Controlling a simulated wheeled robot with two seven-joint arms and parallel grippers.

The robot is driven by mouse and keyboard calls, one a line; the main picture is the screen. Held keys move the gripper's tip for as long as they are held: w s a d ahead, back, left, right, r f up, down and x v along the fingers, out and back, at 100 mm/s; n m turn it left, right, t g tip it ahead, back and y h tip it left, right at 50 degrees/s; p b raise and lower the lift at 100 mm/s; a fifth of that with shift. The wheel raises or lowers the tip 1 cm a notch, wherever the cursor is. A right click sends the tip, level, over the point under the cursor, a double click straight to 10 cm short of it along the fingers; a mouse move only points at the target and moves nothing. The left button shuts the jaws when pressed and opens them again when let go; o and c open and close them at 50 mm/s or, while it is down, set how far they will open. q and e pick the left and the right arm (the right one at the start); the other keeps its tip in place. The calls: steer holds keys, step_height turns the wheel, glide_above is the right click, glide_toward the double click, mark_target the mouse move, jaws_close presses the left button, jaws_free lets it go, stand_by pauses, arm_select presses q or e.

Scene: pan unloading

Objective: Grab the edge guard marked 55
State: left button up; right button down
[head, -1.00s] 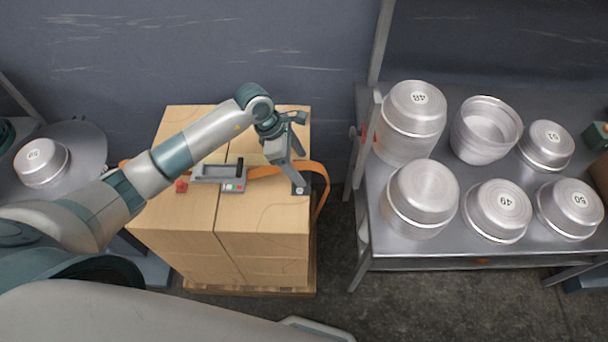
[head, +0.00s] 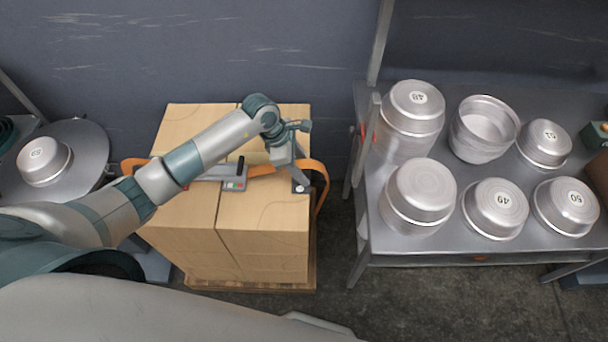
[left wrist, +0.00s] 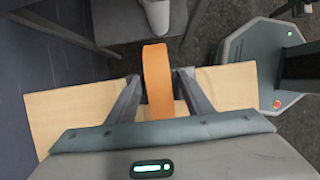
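A small dark edge guard (head: 301,188) sits on the top right edge of the strapped carton stack, where the orange strap (head: 318,178) bends over. It bears a pale mark, too small to read. My left gripper (head: 297,178) points down at this guard, its fingertips right at it; contact cannot be told. In the left wrist view, the fingers of my left gripper (left wrist: 157,80) stand apart on either side of the orange strap (left wrist: 157,75). The guard is mostly hidden there. My right gripper is not in view.
The carton stack (head: 265,225) stands on a wooden pallet. A grey strap tensioner (head: 233,183) lies on top. A metal table (head: 400,250) with several numbered pans stands to the right. A round metal surface (head: 90,150) with a pan (head: 43,161) is at the left.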

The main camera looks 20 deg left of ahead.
arm_select(q)
step_height(320, 180, up, 10)
steer(key=p, duration=0.5)
stand_by(0.3)
steer(key=shift+r, duration=0.1)
stand_by(0.4)
steer(key=s+a+r+m+g+y+b, duration=0.2)
steer(key=s+r+m, duration=0.3)
steer(key=m, duration=0.5)
steer(key=s+a+r+m+g+y+b, duration=0.1)
steer(key=s+r+m+g+y+b, duration=0.1)
steer(key=s+r+m, duration=0.4)
step_height(320, 180, up, 3)
steer(key=m+g+b, duration=0.1)
steer(key=m, duration=0.4)
steer(key=shift+s+a+g+b, duration=0.15)
steer(key=shift+a+g+b, duration=0.15)
steer(key=shift+a+g, duration=0.1)
